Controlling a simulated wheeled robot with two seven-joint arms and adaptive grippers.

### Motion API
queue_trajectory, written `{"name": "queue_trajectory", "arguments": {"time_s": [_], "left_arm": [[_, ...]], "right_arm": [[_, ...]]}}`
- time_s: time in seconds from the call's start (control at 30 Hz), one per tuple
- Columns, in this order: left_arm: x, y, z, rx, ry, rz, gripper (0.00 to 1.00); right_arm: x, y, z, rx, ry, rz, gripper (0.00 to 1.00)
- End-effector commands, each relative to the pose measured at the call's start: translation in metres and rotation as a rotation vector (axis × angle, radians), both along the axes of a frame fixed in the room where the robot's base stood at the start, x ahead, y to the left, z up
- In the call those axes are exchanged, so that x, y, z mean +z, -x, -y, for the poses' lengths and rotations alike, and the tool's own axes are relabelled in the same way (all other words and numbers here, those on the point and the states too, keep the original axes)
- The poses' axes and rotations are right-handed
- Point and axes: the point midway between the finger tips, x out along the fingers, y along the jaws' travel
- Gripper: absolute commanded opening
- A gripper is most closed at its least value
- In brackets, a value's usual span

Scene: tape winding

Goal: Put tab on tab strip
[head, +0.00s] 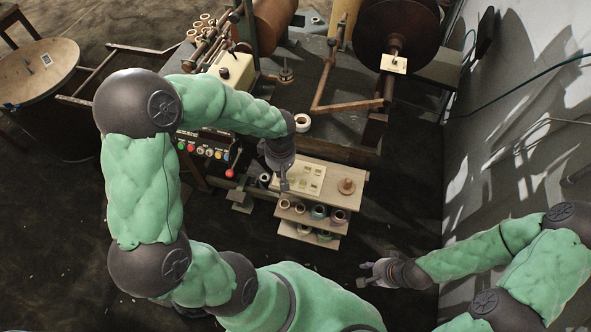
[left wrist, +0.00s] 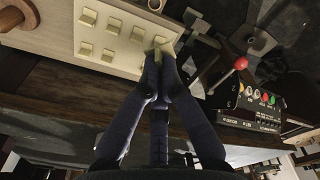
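The cream tab strip board (left wrist: 65,42) carries several small pale tabs in rows; the board also shows in the head view (head: 296,187) on top of a wooden cart. My left gripper (head: 285,187) points down at the board's left edge. In the left wrist view its fingers (left wrist: 160,58) are closed together, with a pale tab (left wrist: 158,44) between the tips. The tab is at the board's corner; whether it touches the board I cannot tell. My right gripper (head: 366,274) is empty, away from the cart, with its fingers apart.
The wooden cart (head: 349,174) holds tape rolls on its lower shelves and a wooden spool (head: 346,186) on top. A control panel with a red knob (left wrist: 240,63) is close beside the left gripper. The winding machine (head: 330,140) stands behind; open floor lies right of the cart.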

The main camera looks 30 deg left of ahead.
Motion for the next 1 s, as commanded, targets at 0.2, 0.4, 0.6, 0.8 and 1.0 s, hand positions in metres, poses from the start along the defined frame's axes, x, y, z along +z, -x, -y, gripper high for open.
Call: {"name": "queue_trajectory", "arguments": {"time_s": [0.2, 0.4, 0.6, 0.8, 1.0], "left_arm": [[-0.021, -0.04, 0.0, -0.001, 0.0, -0.001, 0.0], [-0.054, -0.065, -0.001, 0.001, 0.001, -0.001, 0.0], [-0.068, -0.079, -0.002, 0.002, 0.0, 0.0, 0.0], [-0.078, -0.086, -0.002, 0.002, 0.001, 0.0, 0.0], [-0.106, -0.085, -0.002, 0.002, 0.001, -0.001, 0.0]], "right_arm": [[-0.012, 0.0, 0.0, 0.0, 0.0, 0.0, 0.4], [-0.025, 0.0, 0.0, 0.0, 0.0, 0.0, 0.4], [-0.03, 0.0, 0.0, 0.0, 0.0, 0.0, 0.4], [-0.034, 0.0, 0.0, 0.0, 0.0, 0.0, 0.4], [-0.049, 0.0, 0.0, -0.001, 0.0, 0.0, 0.4]]}}
